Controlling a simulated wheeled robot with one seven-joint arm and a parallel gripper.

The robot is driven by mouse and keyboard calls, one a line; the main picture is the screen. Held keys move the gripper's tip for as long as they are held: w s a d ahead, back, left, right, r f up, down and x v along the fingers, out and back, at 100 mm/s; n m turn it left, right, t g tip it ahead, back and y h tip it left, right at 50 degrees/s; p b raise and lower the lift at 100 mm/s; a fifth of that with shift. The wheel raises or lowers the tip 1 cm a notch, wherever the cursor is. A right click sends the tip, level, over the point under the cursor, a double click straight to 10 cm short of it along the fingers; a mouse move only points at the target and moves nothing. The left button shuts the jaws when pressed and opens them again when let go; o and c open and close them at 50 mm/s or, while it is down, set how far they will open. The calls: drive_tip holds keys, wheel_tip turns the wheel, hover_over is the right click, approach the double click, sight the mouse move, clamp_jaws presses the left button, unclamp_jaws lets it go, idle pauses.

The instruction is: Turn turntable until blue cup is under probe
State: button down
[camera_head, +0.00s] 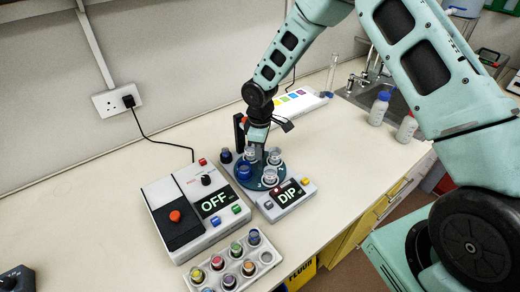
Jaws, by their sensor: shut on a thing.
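The turntable (257,184) is a dark blue-teal disc on a light device base with a "DIP" display. Several clear cups with pale contents stand on it, one at its right (275,156) and one lower right (270,176). The blue cup (244,172) is at the disc's left side. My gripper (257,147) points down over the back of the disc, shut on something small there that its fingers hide. A black upright post (239,132) stands behind the disc; the probe's tip is hidden or too small to make out.
A device reading "OFF" (213,203) with an orange knob stands left. A rack of coloured vials (262,272) is in front. A white case with coloured squares (300,103), bottles (379,107) and a sink lie behind right.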

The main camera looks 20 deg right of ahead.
drive_tip(key=shift+m+b, duration=1.75)
drive_tip(key=shift+m, duration=0.55)
drive_tip(key=shift+m+b, duration=1.25)
drive_tip(key=shift+m, duration=0.85)
drive_tip(key=shift+m+b, duration=0.75)
drive_tip(key=shift+m, duration=2.95)
drive_tip(key=shift+r+m, duration=0.1)
drive_tip(key=shift+m, duration=0.4)
drive_tip(key=c, duration=1.1)
unclamp_jaws()
drive_tip(key=shift+c, duration=0.2)
drive_tip(key=shift+b, duration=0.3)
